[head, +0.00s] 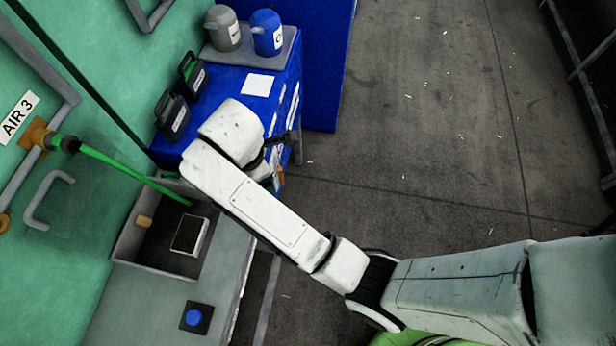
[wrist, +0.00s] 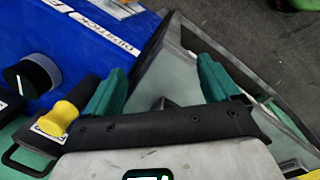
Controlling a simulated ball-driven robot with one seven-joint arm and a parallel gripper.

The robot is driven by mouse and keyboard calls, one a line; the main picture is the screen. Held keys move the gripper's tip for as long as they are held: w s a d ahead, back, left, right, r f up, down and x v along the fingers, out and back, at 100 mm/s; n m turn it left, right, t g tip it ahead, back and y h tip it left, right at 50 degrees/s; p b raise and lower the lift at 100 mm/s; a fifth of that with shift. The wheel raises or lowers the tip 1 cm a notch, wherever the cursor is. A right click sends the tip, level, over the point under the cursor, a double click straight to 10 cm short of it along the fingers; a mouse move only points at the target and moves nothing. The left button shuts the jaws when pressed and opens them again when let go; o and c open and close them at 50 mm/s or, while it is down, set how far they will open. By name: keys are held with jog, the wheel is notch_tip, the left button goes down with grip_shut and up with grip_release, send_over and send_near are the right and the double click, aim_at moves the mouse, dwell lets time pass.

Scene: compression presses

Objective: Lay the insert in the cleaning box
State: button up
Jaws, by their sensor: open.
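The cleaning box (head: 128,243) is an open grey box at the lower left of the head view, against the green machine. A small block with a dark top and pale sides (head: 187,236) lies inside it; I cannot tell if this is the insert. A tan cylinder (head: 145,221) sits at the box's left wall. My gripper (wrist: 160,86) has green fingers spread apart with nothing between them in the wrist view. A grey-green walled surface (wrist: 172,75) lies beyond the fingers. In the head view my arm mostly hides the gripper, by the blue table's right side.
A green hose (head: 130,170) runs from the AIR 3 pipe into the box. The blue table (head: 235,82) holds two black-handled cases (head: 172,117), a grey jug (head: 224,28) and a blue jug (head: 267,32). A blue button (head: 193,317) is on the bench.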

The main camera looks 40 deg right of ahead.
jog(key=s+d+f+m, duration=0.3)
jog(key=s+d+m, duration=0.2)
jog(key=s+d, duration=0.25)
jog(key=s+d+m, duration=0.1)
jog(key=s+m, duration=0.4)
jog(key=s, duration=0.3)
jog(key=s+d+f+m+y, duration=0.1)
jog(key=s+d+m, duration=0.1)
jog(key=s+m, duration=0.4)
jog(key=shift+s+d, duration=0.3)
jog(key=shift+s, duration=0.65)
jog(key=shift+c, duration=0.5)
